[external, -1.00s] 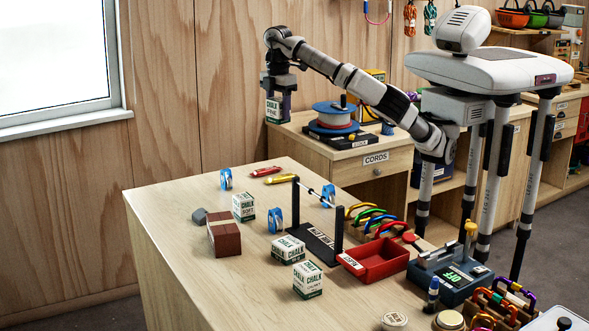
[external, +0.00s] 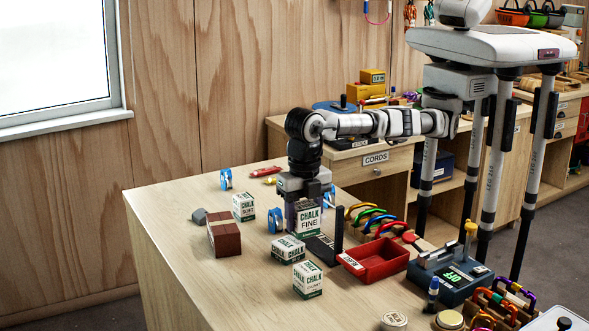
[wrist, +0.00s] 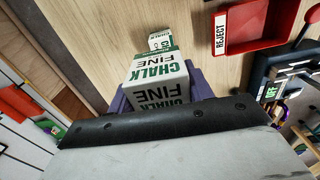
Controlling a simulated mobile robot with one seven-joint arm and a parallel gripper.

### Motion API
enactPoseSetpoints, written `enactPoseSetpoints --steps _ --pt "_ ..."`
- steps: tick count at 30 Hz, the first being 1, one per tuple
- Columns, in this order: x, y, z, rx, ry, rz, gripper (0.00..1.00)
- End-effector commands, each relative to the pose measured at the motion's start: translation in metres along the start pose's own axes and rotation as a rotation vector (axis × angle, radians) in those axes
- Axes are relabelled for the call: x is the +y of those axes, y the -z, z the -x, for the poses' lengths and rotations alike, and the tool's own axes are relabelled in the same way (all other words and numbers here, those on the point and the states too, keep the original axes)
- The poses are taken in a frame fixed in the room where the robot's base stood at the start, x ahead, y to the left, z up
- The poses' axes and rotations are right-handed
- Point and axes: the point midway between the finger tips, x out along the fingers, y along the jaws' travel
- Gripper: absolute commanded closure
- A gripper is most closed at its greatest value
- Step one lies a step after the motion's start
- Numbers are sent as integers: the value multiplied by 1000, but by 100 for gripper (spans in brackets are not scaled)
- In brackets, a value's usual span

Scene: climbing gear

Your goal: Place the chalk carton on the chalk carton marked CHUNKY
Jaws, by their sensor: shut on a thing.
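My gripper (external: 306,208) is shut on a white and green chalk carton marked FINE (external: 309,221) and holds it upright above the bench. The held carton also shows in the wrist view (wrist: 158,82), between purple fingers. The carton whose small print looks like CHUNKY (external: 308,281) stands on the bench, in front of the held carton in the external view. Another chalk carton (external: 288,249) lies just behind it. A carton marked SOFT (external: 243,207) stands farther left. In the wrist view, a carton (wrist: 161,41) shows beyond the held one; I cannot tell which.
A red REJECT tray (external: 374,262) is right of the cartons. A red-brown block (external: 225,240) sits at left. The bench front left of the CHUNKY carton is clear.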

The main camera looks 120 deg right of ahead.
Motion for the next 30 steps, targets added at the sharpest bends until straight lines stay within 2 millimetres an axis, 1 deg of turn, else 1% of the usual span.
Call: enactPoseSetpoints --steps 3,8,18,23,27,30 --pt "-2 9 -1 -1 -1 23 74" --pt "-4 15 -9 0 1 34 74" --pt "-4 14 -42 -1 2 33 74" --pt "-4 14 -53 -1 1 33 74" --pt "-4 14 -71 -2 3 34 74" --pt "-4 14 -81 -2 0 34 74"
